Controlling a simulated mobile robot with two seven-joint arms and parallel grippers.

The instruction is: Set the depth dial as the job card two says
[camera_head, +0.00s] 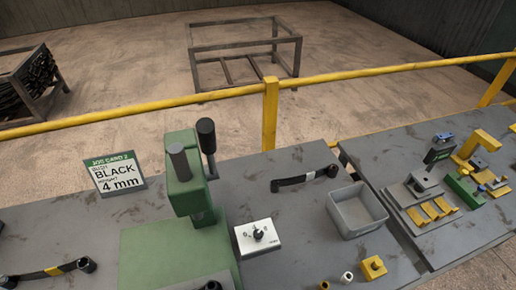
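The job card (113,173) stands at the left of the bench, white with a green top band. It reads "JOB CARD 2", "BUSH", "BLACK", "HEIGHT 4 mm". The depth dial is a black knob (258,234) on a white square plate (246,246), on the bench just right of the green press (183,187). Marks show around the knob, but they are too small to read, and I cannot tell which one it points at. Neither of my grippers is in view, and nothing touches the dial.
A black lever (207,137) rises from the press. A dark strap-like bar (305,178) and a grey bin (357,211) lie right of the dial. Small bushes and a yellow block (373,267) sit in front. A yellow rail (391,70) runs behind the bench.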

